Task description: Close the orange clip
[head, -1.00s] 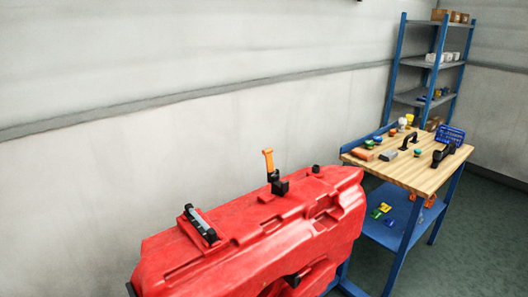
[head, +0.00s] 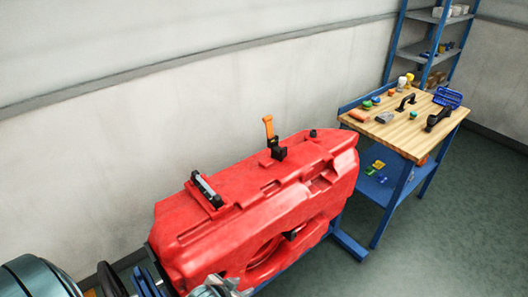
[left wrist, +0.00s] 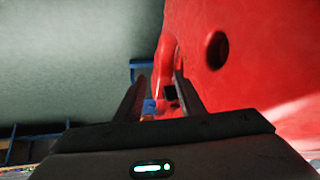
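The orange clip (head: 268,126) stands up as a lever from a black base (head: 278,150) on top of the red tank (head: 245,200), in the head view. It looks raised, not folded down. The red tank wall fills the right of that view. The clip does not show there. My right gripper cannot be made out.
A black-and-grey latch (head: 206,189) lies on the tank nearer to me. A wooden-topped workbench (head: 425,135) with several small items stands to the right, and a blue shelf rack (head: 412,50) is behind it. The pale wall (head: 120,150) runs behind the tank.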

